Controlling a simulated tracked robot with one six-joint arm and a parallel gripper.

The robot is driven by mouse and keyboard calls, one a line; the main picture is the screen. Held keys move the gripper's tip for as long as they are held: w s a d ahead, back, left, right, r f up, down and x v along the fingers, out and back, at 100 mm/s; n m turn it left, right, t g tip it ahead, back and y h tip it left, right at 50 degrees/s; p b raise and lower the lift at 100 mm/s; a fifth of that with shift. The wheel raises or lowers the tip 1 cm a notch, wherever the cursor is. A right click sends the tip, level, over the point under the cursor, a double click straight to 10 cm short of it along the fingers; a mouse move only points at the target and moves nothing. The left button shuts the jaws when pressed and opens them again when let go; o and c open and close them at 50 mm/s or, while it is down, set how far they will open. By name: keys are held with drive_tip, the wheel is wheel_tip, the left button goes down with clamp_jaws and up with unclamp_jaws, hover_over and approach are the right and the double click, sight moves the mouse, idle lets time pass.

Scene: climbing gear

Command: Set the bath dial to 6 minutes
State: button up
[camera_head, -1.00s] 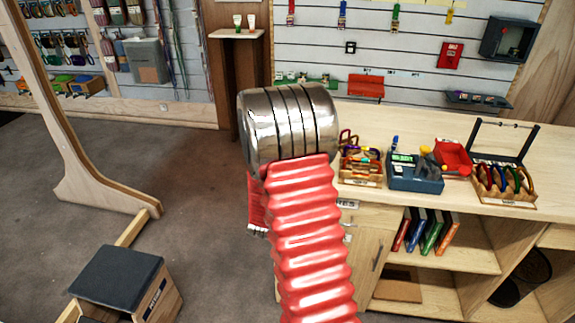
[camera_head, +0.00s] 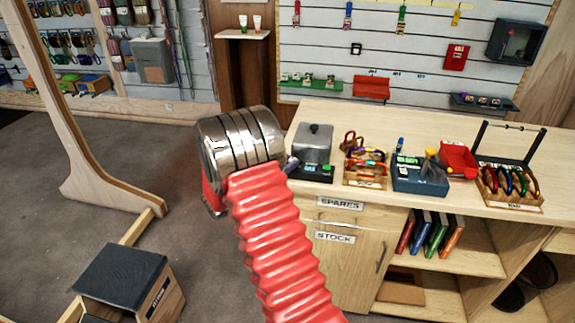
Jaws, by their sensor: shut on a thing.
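A grey box with a lid and a dark knob on top, which looks like the bath (camera_head: 314,143), stands at the left end of the counter. Its low front has a small panel with green marks (camera_head: 311,172). I cannot make out a dial or its setting. My red ribbed arm with its metal joint reaches up just left of the bath. My gripper is hidden behind it. A small violet-grey piece (camera_head: 291,165) shows between the joint and the bath's front left corner; I cannot tell what it is.
Right of the bath on the counter (camera_head: 375,122) are a wooden tray of gear (camera_head: 365,168), a blue device (camera_head: 420,178), a red bin (camera_head: 458,160) and a carabiner rack (camera_head: 510,190). A wooden post (camera_head: 85,180) and padded box (camera_head: 125,280) stand left. Grey floor is open between.

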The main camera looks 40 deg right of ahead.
drive_tip(key=m+g, duration=0.2)
drive_tip(key=g, duration=0.1)
drive_tip(key=w+m+g+y, duration=0.1)
drive_tip(key=m+g, duration=0.1)
drive_tip(key=g, duration=0.2)
drive_tip(key=shift+w+d+m, duration=0.1)
drive_tip(key=shift+w+m, duration=0.05)
drive_tip(key=shift+m, duration=0.25)
drive_tip(key=shift+w+d+m+g+y, duration=0.15)
drive_tip(key=shift+m+g+y, duration=0.45)
drive_tip(key=shift+g, duration=0.4)
drive_tip(key=shift+w+m+g+y, duration=0.1)
drive_tip(key=shift+m+g+y, duration=0.3)
drive_tip(key=shift+m+g, duration=0.45)
drive_tip(key=shift+w+r+g+y, duration=0.15)
drive_tip(key=shift+g+y, duration=0.15)
drive_tip(key=shift+g, duration=0.25)
drive_tip(key=o, duration=0.7)
drive_tip(key=v, duration=0.7)
drive_tip(key=shift+w, duration=0.1)
drive_tip(key=shift+m, duration=0.25)
